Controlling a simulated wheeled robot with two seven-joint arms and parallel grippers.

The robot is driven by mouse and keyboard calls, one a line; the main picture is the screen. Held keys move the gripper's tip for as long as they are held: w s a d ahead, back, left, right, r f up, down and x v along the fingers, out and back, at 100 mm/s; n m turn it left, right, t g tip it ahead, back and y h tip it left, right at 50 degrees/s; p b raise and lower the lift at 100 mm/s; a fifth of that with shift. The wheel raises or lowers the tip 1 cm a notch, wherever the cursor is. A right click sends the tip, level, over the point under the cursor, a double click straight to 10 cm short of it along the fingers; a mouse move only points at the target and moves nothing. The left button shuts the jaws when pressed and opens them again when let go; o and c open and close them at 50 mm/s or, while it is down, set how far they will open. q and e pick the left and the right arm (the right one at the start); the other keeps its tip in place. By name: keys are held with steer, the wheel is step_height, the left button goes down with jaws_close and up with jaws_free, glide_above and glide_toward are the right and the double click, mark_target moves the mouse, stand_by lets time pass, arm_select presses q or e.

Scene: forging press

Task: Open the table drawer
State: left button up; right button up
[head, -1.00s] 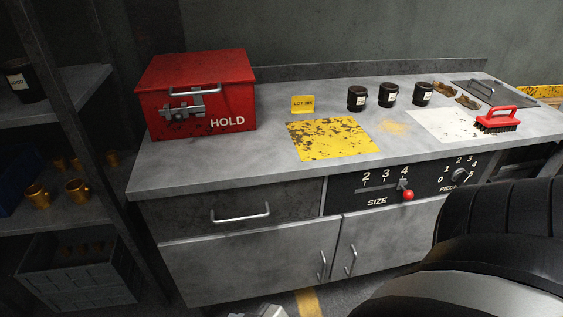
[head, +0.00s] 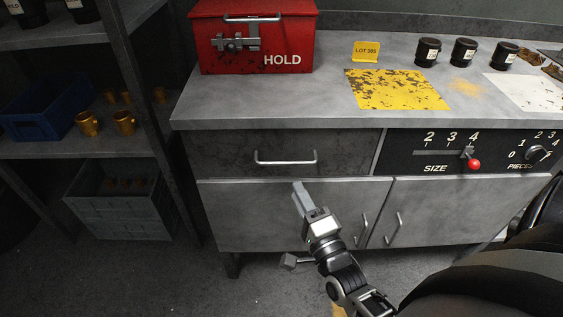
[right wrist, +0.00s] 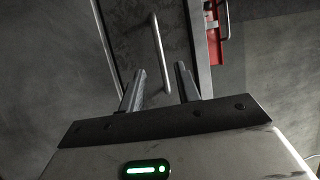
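The table drawer (head: 225,150) is shut, a dark front under the left part of the tabletop. Its silver bar handle (head: 286,162) is in the head view and also shows in the right wrist view (right wrist: 159,50). My right gripper (head: 299,190) is just below the handle in the head view, apart from it. In the right wrist view its two fingers (right wrist: 160,72) are spread and empty, with the handle lined up between and beyond them. My left gripper is not in view.
A red HOLD box (head: 285,45) stands on the tabletop (head: 330,85) above the drawer. Cabinet doors (head: 275,215) are below it. A red-knobbed size lever (head: 473,163) is to the right. Shelving (head: 90,143) with brass cups and a crate (head: 125,205) stands at left.

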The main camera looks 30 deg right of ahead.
mark_target(282, 163)
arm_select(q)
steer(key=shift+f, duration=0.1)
arm_select(e)
steer(key=x, duration=1)
steer(key=shift+w, duration=0.15)
